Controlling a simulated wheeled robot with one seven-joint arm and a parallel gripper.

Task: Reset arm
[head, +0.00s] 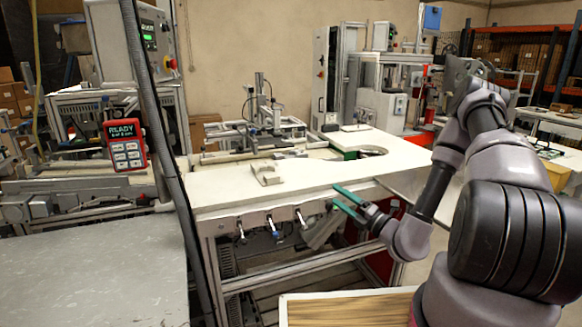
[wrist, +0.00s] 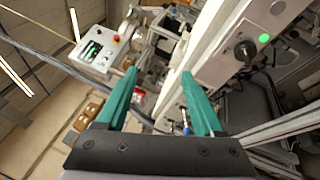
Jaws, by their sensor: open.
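My gripper (head: 342,199) has two green fingers and is open and empty. In the head view it is in front of the front edge of the white workbench (head: 225,186), right of the bench's middle. In the wrist view the two fingers of my gripper (wrist: 158,80) are spread wide apart with nothing between them. My arm (head: 440,175) comes in from the right, bent at the elbow. The tape reels cannot be made out.
Knobs (head: 271,226) line the bench's front. A grey bracket (head: 267,174) lies on top. A dark pole (head: 160,130) with a red handheld device (head: 125,145) stands at left, by a grey table (head: 95,275). A wood-bottomed tray (head: 345,308) is low in front.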

